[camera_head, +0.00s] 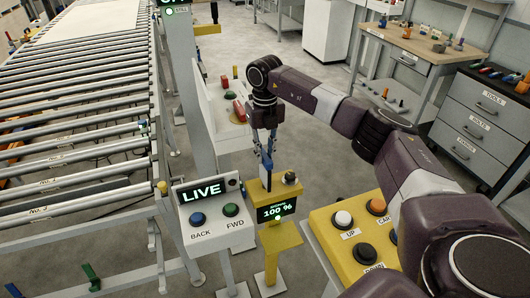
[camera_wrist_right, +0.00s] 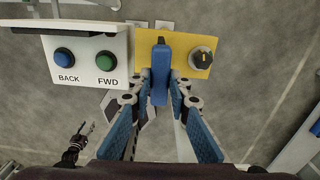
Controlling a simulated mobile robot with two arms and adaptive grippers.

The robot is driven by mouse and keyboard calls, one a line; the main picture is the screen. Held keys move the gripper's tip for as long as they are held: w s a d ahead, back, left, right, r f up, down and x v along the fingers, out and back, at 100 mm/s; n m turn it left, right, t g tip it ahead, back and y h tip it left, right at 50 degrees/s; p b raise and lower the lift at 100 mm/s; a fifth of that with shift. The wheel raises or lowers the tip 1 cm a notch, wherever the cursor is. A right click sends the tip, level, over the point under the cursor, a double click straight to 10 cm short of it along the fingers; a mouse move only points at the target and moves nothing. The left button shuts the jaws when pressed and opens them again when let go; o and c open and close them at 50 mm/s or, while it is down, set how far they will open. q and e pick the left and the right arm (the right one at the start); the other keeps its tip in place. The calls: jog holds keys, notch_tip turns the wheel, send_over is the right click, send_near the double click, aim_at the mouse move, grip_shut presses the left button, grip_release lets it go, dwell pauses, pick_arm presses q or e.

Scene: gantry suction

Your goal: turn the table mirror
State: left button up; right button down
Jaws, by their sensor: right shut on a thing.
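No table mirror can be made out in either view. My right gripper (camera_head: 266,160) reaches down over a yellow control box (camera_head: 254,196) on a yellow post. It is shut on an upright blue lever (camera_wrist_right: 160,75) on top of that box, and its fingers hide part of the lever. The box's display (camera_head: 276,210) reads 100 %. In the right wrist view, a small dark gripper-like shape (camera_wrist_right: 76,146) at lower left looks like my left gripper; its fingers are too small to judge.
A white panel (camera_head: 208,232) with BACK and FWD buttons and a LIVE display stands just left of the box. A yellow button box (camera_head: 328,224) stands to the right. A roller conveyor (camera_head: 90,110) fills the left. A workbench (camera_head: 420,45) and drawers (camera_head: 470,125) stand back right.

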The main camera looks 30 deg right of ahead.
jog(key=c, duration=1.8)
grip_release()
jog(key=shift+r, duration=0.1)
notch_tip(320, 180, up, 12)
